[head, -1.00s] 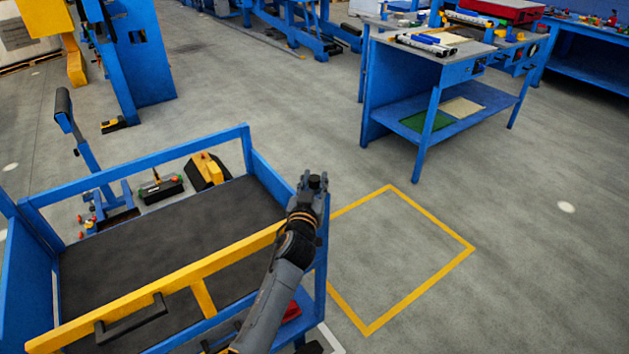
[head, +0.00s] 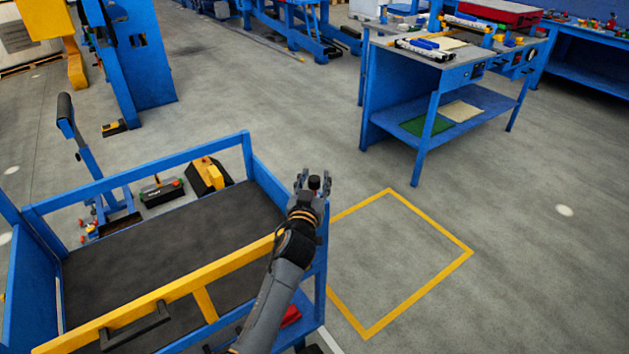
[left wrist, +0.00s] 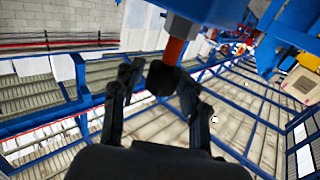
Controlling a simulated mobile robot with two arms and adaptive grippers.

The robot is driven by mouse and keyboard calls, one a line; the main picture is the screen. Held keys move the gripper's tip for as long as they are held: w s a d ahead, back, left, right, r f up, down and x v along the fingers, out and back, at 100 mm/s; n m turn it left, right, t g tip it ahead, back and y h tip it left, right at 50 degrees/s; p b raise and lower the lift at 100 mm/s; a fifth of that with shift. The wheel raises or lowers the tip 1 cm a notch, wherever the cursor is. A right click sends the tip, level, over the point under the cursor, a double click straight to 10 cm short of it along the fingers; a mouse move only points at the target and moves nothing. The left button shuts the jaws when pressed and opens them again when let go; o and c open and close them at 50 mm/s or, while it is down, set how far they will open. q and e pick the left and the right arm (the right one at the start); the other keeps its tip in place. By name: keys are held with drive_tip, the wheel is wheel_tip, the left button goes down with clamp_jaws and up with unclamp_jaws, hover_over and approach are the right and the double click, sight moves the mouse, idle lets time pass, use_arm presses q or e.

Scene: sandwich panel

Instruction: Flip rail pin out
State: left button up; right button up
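A yellow rail (head: 180,296) runs along the near side of the blue cart, with a black handle on it. My left gripper (head: 313,182) is at the rail's right end, over the cart's blue corner post (head: 321,262). In the left wrist view, a black knob (left wrist: 162,77) on an orange-red stem (left wrist: 174,50), which looks like the rail pin, sits between the fingers of my left gripper (left wrist: 160,92). The fingers stand apart, with a gap beside the knob at least on the left. Where the pin meets the rail is hidden. My right gripper is not in view.
The cart's dark deck (head: 150,255) is empty. A yellow-outlined floor square (head: 455,258) lies clear to the right of the cart. A blue workbench (head: 385,105) stands beyond it. Behind the cart are a yellow-and-black box (head: 208,174) and a small black case (head: 160,192).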

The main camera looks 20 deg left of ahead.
use_arm(q)
drive_tip(key=shift+s, duration=0.1)
drive_tip(key=shift+s+f, duration=0.15)
drive_tip(key=shift+s, duration=0.1)
drive_tip(key=s+d, duration=0.1)
drive_tip(key=s, duration=1)
drive_tip(key=shift+s+d, duration=0.2)
